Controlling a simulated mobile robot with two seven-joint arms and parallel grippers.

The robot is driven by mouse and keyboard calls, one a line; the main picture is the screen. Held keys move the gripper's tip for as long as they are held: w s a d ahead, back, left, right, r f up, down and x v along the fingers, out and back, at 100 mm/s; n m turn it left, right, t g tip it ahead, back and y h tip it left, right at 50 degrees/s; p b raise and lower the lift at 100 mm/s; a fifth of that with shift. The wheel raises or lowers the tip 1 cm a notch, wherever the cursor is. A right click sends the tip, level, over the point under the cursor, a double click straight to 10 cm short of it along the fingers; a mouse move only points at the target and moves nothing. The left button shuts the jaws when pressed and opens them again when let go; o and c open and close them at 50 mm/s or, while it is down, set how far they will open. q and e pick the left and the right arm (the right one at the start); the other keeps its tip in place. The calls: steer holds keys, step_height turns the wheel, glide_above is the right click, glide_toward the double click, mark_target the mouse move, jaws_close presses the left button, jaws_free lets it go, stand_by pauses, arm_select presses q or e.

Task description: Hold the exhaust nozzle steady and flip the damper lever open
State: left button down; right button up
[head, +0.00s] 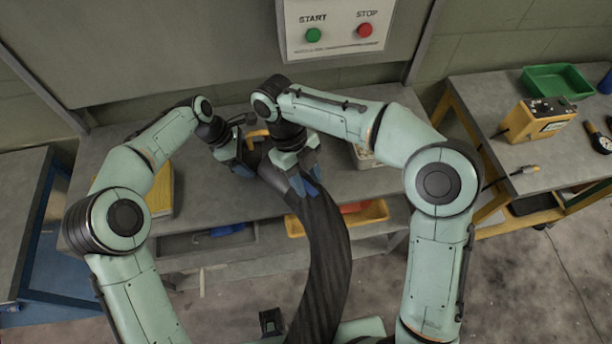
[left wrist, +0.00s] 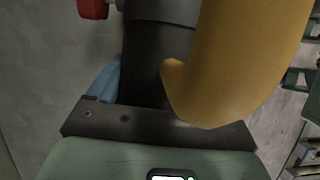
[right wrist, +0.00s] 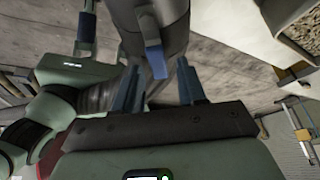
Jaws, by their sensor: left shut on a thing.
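The dark exhaust nozzle (left wrist: 145,55) has a grey band and a large curved yellow part (left wrist: 245,50) beside it in the left wrist view. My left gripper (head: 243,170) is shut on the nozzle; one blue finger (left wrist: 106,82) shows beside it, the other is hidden. A red piece (left wrist: 92,8) at the top edge may be the damper lever, but I cannot tell. My right gripper (right wrist: 158,88) is open and empty, close to the nozzle.
The black hose (head: 325,250) curves down from the nozzle towards my base. A grey bench (head: 350,185) lies behind, with a yellow bin (head: 372,217) below it. A START/STOP panel (head: 337,28) hangs above. A side table with a green tray (head: 556,82) stands right.

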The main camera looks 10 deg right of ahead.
arm_select(q)
steer(key=shift+r, duration=0.1)
arm_select(e)
steer(key=v, duration=0.7)
steer(key=shift+w+r, duration=0.2)
steer(key=shift+a, duration=0.1)
arm_select(q)
jaws_free()
